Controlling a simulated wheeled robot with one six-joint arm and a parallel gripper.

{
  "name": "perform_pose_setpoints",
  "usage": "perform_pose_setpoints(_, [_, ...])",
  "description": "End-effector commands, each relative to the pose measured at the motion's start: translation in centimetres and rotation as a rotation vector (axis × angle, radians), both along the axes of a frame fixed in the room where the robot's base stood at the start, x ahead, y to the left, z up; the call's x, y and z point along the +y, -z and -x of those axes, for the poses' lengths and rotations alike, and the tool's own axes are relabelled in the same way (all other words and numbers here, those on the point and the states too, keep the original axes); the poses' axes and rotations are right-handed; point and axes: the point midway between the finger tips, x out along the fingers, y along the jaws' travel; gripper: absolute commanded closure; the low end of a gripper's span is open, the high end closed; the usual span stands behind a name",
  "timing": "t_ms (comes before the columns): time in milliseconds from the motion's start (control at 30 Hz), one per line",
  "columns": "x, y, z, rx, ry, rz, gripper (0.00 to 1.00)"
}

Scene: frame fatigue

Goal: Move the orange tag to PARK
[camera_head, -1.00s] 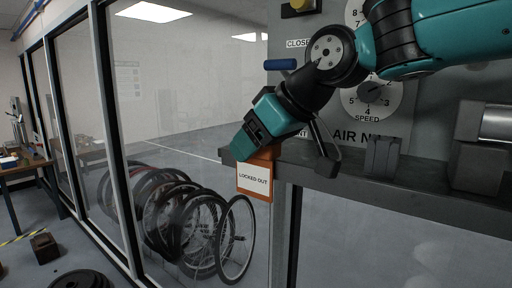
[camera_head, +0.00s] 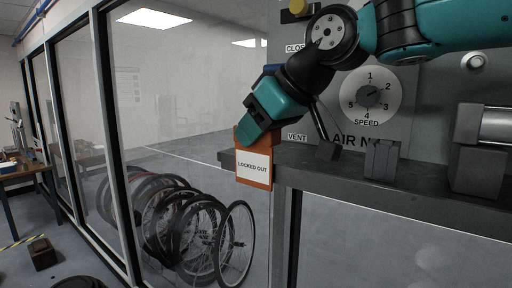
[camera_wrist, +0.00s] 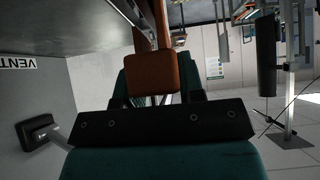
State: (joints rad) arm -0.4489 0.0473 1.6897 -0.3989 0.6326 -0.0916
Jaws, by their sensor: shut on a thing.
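The orange tag (camera_head: 254,169) carries a white label reading "LOCKED OUT" and hangs upright at the left end of the grey ledge in the head view. My gripper (camera_head: 249,132) is shut on the top of the orange tag, pointing down and to the left. In the wrist view the orange block of the tag (camera_wrist: 154,73) sits between the fingers of my gripper. The fingers partly hide the tag's top. I cannot tell whether the tag touches the ledge. No PARK marking is readable in either view.
The grey ledge (camera_head: 330,170) runs right from the tag, with a grey block (camera_head: 382,160) on it. Behind are a speed dial (camera_head: 371,95) and a "VENT" label (camera_head: 297,137). Several bicycle wheels (camera_head: 190,230) stand behind glass to the left. Air left of the ledge is clear.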

Motion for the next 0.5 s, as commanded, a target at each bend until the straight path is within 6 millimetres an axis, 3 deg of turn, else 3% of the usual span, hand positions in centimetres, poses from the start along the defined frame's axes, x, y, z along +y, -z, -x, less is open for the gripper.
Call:
perform_pose_setpoints(267, [0.0,-5.7,-0.1,-0.004,0.001,-0.001,0.87])
perform_pose_setpoints(500, [-0.1,-12.5,-0.1,-0.004,0.001,0.001,0.87])
